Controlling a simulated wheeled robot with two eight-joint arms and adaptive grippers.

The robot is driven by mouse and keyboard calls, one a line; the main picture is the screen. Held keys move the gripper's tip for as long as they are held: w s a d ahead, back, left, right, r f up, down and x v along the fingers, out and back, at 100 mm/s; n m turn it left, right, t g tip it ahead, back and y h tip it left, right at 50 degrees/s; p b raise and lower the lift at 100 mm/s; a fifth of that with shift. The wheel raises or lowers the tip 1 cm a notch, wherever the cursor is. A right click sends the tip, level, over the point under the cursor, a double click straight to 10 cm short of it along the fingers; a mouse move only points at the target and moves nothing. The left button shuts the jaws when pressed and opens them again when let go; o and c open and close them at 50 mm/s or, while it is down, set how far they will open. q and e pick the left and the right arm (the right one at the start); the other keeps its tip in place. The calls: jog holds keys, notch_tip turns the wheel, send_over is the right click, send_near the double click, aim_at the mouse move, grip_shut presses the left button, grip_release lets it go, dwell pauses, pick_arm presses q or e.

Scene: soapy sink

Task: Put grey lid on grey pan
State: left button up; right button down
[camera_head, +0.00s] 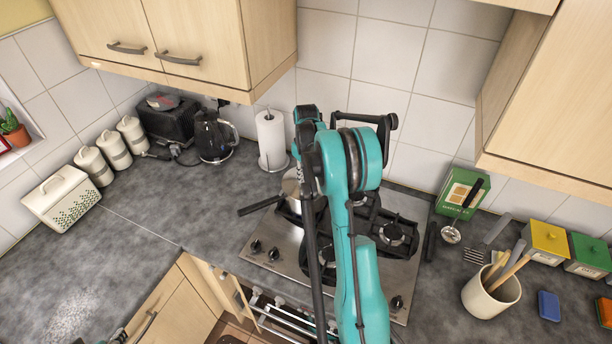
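A grey metal pan (292,188) stands at the back left of the hob. Its dark handle (259,206) points left. My teal arm reaches up from the bottom, right of centre, and covers the pan's right side. Dark parts at the arm's far end (306,122) are near the back wall above the hob. I take this arm to be my right one, but its fingers cannot be made out. My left gripper is not in view. I cannot make out a grey lid; the arm may hide it.
The steel hob (278,240) has black grates and front knobs. A paper towel roll (271,140) and black kettle (212,136) stand behind left. A utensil pot (491,294), ladle (451,235) and green box (458,190) are right.

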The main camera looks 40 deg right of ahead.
jog(key=shift+f+b, duration=0.2)
jog(key=shift+b, duration=0.15)
dwell(0.5)
jog(key=c, duration=0.8)
grip_release()
jog(key=shift+o, duration=0.2)
jog(key=shift+r, duration=0.1)
jog(key=shift+r+p, duration=1.8)
jog(key=shift+r, duration=1.65)
